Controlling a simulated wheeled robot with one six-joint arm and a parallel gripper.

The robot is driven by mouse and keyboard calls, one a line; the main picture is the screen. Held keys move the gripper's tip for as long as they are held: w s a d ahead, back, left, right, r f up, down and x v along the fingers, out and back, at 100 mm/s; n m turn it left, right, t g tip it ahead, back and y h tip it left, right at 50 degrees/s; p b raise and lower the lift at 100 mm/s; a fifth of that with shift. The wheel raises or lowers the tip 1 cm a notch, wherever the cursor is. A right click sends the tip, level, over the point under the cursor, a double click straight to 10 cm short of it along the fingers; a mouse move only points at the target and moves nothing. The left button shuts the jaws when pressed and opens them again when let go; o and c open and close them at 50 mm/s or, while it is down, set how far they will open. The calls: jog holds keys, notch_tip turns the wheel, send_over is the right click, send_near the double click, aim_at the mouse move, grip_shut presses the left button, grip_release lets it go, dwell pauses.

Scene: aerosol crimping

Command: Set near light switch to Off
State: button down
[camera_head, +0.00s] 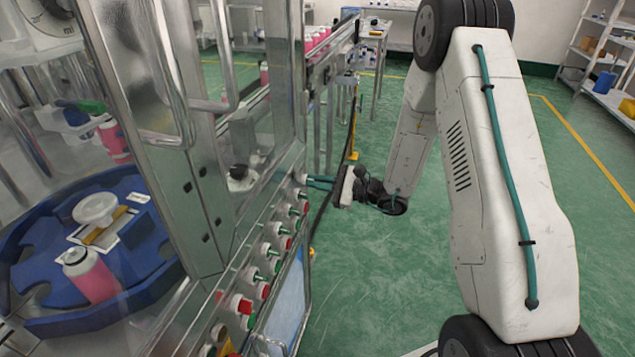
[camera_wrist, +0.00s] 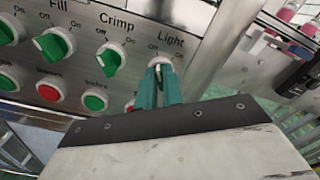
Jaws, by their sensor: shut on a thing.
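The light switch (camera_wrist: 158,63) is a knob with a pale ring under the "Light" label, at the far end of the panel's upper row. Its "Off" mark is at the left and "On" at the right. My gripper (camera_wrist: 158,78) has its two teal fingers closed around this knob. The fingers cover most of the knob, so its setting cannot be told. In the head view my gripper (camera_head: 318,183) reaches the far end of the control panel (camera_head: 248,252) from the right.
Green Crimp (camera_wrist: 110,58) and Fill (camera_wrist: 54,44) knobs sit left of the light switch. A red button (camera_wrist: 130,106) is close below my fingers. The machine's metal frame (camera_head: 195,200) stands left. Green floor (camera_head: 370,270) is open on the right.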

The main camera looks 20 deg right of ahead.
jog(key=c, duration=1.5)
grip_release()
jog(key=shift+c, duration=0.2)
jog(key=shift+d, duration=0.1)
jog(key=v, duration=0.7)
jog(key=shift+s+d, duration=0.25)
